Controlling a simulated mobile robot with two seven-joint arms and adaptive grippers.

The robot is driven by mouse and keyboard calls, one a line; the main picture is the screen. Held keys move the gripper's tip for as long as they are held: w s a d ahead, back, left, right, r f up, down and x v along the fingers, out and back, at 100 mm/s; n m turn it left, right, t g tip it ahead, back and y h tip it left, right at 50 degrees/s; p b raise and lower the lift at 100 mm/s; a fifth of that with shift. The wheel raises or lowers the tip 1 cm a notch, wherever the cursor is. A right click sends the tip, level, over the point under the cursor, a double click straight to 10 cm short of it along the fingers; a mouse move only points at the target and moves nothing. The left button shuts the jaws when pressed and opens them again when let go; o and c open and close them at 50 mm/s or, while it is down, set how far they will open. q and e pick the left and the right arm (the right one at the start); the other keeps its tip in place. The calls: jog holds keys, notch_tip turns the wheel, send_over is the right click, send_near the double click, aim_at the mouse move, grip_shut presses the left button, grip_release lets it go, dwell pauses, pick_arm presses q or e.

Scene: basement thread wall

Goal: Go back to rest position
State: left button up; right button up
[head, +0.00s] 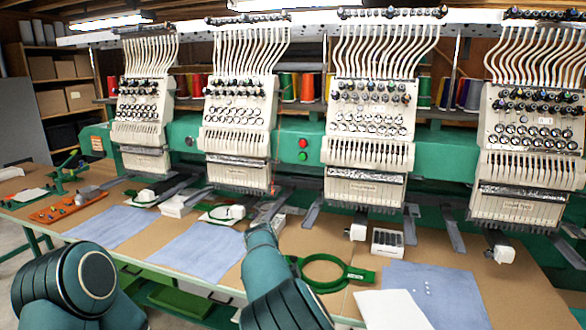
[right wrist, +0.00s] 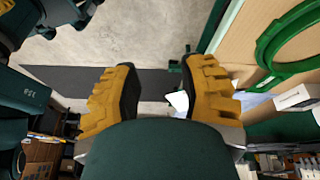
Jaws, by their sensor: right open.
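My right gripper (right wrist: 158,88) shows in the right wrist view with its two yellow-padded fingers spread wide and nothing between them. Beyond the fingers are the pale floor and a dark strip on it. A green table edge and the green hoop (right wrist: 285,45) lie to the right of the fingers there. In the head view, teal links of my arms rise at the lower left and lower middle, in front of the table. I cannot make out either gripper's fingers in the head view. My left gripper does not show in either view.
A long tan worktable (head: 330,243) stands before a green multi-head embroidery machine (head: 290,147). Blue cloths (head: 197,250) lie on it, with a green hoop (head: 322,270) and a white sheet (head: 388,310) at the right. An orange tray (head: 68,208) is at the left end.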

jog(key=s+d+f+n+y, duration=0.2)
jog(key=s+d+f+n, duration=0.25)
jog(key=d+f, duration=0.4)
jog(key=s+d+f+n+y, duration=0.25)
jog(key=s+d+f, duration=0.25)
jog(key=f, duration=0.6)
jog(key=s+a+n+t+y, duration=0.2)
jog(key=s+n, duration=0.8)
jog(key=s, duration=0.8)
jog(key=shift+s+a+r+t+y, duration=0.25)
jog(key=shift+r+t+y, duration=0.2)
jog(key=shift+y, duration=0.3)
